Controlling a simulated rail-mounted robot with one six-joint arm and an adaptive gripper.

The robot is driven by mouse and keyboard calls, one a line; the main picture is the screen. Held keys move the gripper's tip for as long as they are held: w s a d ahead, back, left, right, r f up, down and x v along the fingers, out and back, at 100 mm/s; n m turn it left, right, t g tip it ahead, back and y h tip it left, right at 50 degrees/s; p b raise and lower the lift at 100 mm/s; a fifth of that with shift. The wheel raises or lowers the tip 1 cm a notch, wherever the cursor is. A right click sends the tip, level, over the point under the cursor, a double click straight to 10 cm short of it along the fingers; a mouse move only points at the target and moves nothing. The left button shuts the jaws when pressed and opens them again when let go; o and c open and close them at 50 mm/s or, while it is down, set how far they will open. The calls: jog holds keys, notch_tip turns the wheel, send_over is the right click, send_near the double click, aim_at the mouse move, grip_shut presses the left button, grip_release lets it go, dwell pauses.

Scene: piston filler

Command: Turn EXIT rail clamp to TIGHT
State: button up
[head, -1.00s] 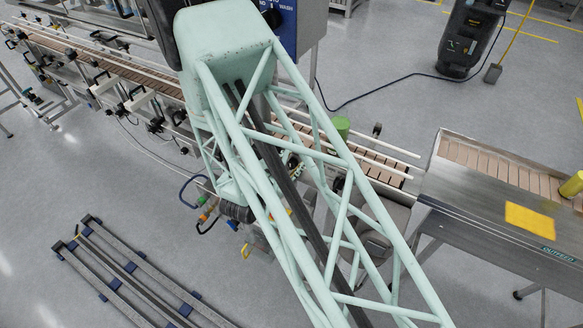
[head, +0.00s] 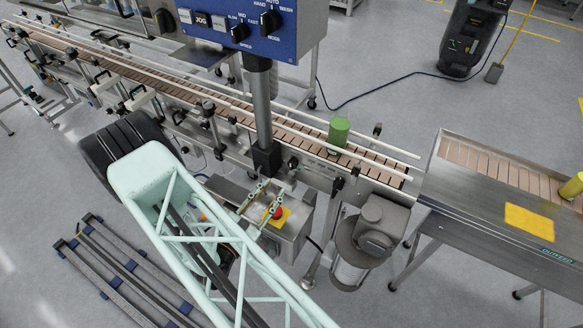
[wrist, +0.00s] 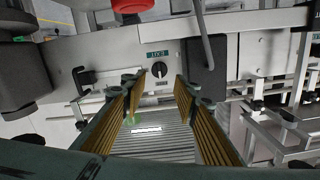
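In the wrist view, the EXIT rail clamp is a small round dark knob (wrist: 159,70) on a grey metal plate, under a green EXIT label (wrist: 159,56). A small label below the knob is too small to read. The knob carries a pale mark, but its setting cannot be told. My gripper (wrist: 159,80) has two dark fingers with ribbed yellow-brown pads, spread wide with nothing between them. The knob appears between and just beyond the fingertips, apart from them.
In the head view, a red stop button (head: 278,213) sits on a steel box below the slatted conveyor (head: 300,139). A blue control panel (head: 270,35) stands on a post above. A green cylinder (head: 339,131) stands on the conveyor. Dark rails (head: 120,270) lie on the floor.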

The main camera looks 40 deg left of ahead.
aim_at(291, 166)
jog(key=shift+s+d+f, duration=0.15)
jog(key=shift+s, duration=0.4)
jog(key=shift+w, duration=0.15)
jog(key=shift+w+a, duration=0.25)
jog(key=shift+w, duration=2)
jog(key=shift+w+a, duration=0.25)
jog(key=shift+w, duration=1.95)
jog(key=shift+w+a, duration=0.25)
jog(key=shift+w, duration=2)
jog(key=c, duration=0.6)
